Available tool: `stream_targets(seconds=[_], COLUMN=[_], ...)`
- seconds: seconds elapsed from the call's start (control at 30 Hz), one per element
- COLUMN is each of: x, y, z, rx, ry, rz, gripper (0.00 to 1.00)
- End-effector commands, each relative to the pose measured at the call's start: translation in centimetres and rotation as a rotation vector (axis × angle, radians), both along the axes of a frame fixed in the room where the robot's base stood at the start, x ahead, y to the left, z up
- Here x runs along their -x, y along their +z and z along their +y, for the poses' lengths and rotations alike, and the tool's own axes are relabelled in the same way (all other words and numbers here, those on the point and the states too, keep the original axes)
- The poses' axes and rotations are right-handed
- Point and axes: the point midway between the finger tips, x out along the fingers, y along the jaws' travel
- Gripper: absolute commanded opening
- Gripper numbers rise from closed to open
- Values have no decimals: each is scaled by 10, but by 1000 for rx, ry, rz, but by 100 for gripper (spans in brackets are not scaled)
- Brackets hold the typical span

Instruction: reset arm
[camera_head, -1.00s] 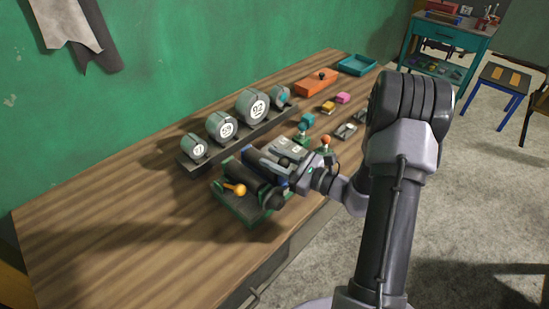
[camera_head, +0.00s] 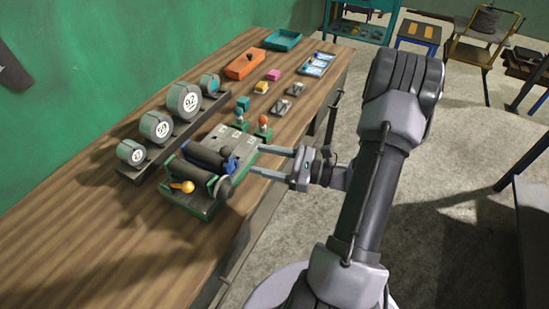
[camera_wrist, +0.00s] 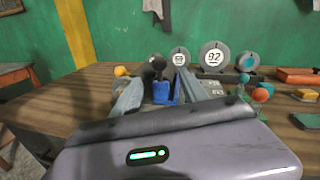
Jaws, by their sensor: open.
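My gripper (camera_head: 272,160) is open and empty in the head view, its two fingers pointing left at the near edge of a green control box. The green control box (camera_head: 206,204) stands on the wooden bench and carries dark cylinders, a yellow-orange knob (camera_head: 183,187) and a blue part (camera_head: 226,160). In the wrist view the two fingers (camera_wrist: 160,98) spread on either side of a blue part (camera_wrist: 165,92) and a black knob (camera_wrist: 159,63). Whether a fingertip touches the box cannot be told.
Several round gauges (camera_head: 184,101) stand on a dark rail behind the box. Two small levers, a teal one (camera_head: 242,106) and an orange-topped one (camera_head: 263,121), stand beside it. An orange box (camera_head: 245,64) and a teal tray (camera_head: 283,40) lie at the far end. The near-left bench (camera_head: 90,245) is clear.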

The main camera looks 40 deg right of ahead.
Motion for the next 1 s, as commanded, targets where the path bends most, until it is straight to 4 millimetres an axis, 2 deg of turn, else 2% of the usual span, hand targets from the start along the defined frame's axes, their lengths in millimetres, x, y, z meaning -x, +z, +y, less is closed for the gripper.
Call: stream_targets(seconds=[0.1, 0.2, 0.63, 0.7, 0.77, 0.87, 0.9, 1.0], x=[18, 26, 28, 27, 23, 20, 26, 57], y=[1, 0, -1, 2, 11, 39, 49, 67], z=[-12, -16, -17, -12, 5, 70, 103, 170], rx=[0, 0, 0, 12, 57, 241, 352, 683], ry=[-3, -1, 1, 21, 93, 356, 494, 801], rz=[0, 1, 0, 3, 13, 48, 66, 92], gripper=[52, 52, 52, 52, 52, 52, 52, 52])
